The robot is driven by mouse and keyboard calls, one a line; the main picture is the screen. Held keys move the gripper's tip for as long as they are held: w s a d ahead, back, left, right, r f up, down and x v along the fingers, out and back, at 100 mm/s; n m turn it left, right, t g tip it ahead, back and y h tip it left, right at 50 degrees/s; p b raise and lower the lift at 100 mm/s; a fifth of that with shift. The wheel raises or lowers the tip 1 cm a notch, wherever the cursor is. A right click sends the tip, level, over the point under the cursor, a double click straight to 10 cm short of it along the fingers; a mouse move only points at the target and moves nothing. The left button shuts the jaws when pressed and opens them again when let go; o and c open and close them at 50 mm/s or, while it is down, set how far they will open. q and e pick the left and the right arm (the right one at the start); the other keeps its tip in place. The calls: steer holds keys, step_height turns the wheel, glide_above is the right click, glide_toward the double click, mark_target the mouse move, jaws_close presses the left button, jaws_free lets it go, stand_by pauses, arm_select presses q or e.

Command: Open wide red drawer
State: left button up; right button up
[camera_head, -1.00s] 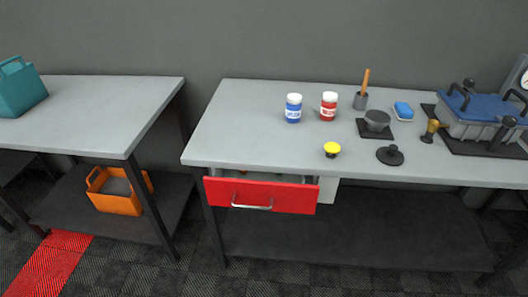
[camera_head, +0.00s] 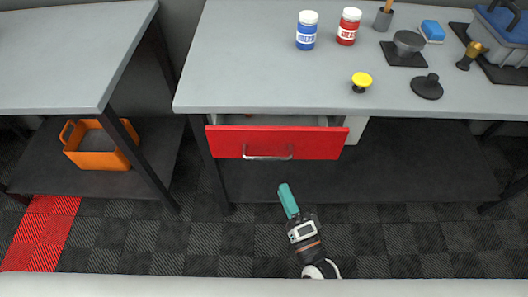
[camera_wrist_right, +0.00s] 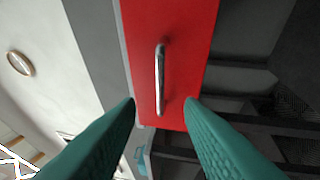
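The wide red drawer (camera_head: 225,142) is under the front edge of the right-hand workbench. It stands partly out, with a narrow strip of its interior showing behind the front. Its silver bar handle (camera_head: 267,157) is on the front face. My right gripper (camera_head: 288,200) is in front of and below the handle in the head view, apart from it. In the right wrist view its teal fingers (camera_wrist_right: 160,115) are spread and empty. The handle (camera_wrist_right: 160,80) shows ahead, in the gap between them, against the red front (camera_wrist_right: 185,50). My left gripper is not in view.
The workbench top (camera_head: 240,60) carries a blue-labelled jar (camera_head: 307,32), a red-labelled jar (camera_head: 348,27), a yellow-topped knob (camera_head: 361,81) and dark tools. An orange bin (camera_head: 98,150) sits on the left table's lower shelf. The floor before the drawer is otherwise clear.

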mark_target(270, 157)
steer(key=x, duration=1.1)
steer(key=shift+w, duration=0.1)
jaws_close()
